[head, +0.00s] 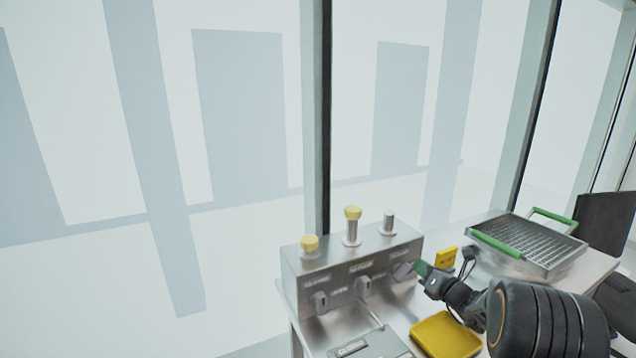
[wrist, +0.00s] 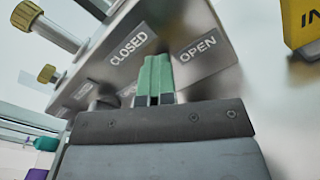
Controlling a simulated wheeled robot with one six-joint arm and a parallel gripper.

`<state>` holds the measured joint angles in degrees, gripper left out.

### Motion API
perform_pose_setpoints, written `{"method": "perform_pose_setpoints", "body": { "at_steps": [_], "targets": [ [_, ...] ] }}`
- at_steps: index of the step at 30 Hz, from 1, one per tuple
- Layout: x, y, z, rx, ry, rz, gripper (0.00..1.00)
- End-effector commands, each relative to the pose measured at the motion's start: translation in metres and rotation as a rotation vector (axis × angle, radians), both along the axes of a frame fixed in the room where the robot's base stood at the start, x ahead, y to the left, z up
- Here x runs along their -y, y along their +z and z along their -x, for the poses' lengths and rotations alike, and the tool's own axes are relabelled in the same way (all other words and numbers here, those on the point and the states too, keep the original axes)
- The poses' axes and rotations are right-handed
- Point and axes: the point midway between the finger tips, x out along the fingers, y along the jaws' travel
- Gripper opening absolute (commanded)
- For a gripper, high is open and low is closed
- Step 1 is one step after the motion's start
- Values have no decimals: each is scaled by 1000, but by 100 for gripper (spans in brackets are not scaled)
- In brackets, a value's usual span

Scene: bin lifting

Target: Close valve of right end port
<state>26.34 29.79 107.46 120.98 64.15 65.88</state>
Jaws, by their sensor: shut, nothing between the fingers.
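A grey metal valve box (head: 345,262) stands on the bench, with three ports on top and three valve knobs on its front. The right end port (head: 388,223) is a bare metal stub without a yellow cap. Its valve knob (head: 403,271) sits below it, turned at a slant. My gripper (head: 420,268) has its green fingers together just right of this knob; I cannot tell whether they touch it. In the wrist view the shut fingers (wrist: 155,75) point between the CLOSED label (wrist: 133,45) and the OPEN label (wrist: 197,48), and hide the right knob.
The left knob (head: 319,300) and middle knob (head: 363,286) are close by. Yellow caps (head: 310,243) top the left and middle ports. A yellow tray (head: 440,335), a yellow sign (head: 445,258) and a metal basket with green handles (head: 530,245) crowd the bench near my arm.

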Motion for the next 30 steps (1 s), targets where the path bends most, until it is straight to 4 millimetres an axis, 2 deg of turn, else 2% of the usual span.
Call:
{"method": "perform_pose_setpoints", "body": {
  "at_steps": [1, 30],
  "targets": [
    [-10, 11, -4, 22, 20, 0, 0],
    [-32, 20, 6, 21, 21, -1, 0]
  ]
}}
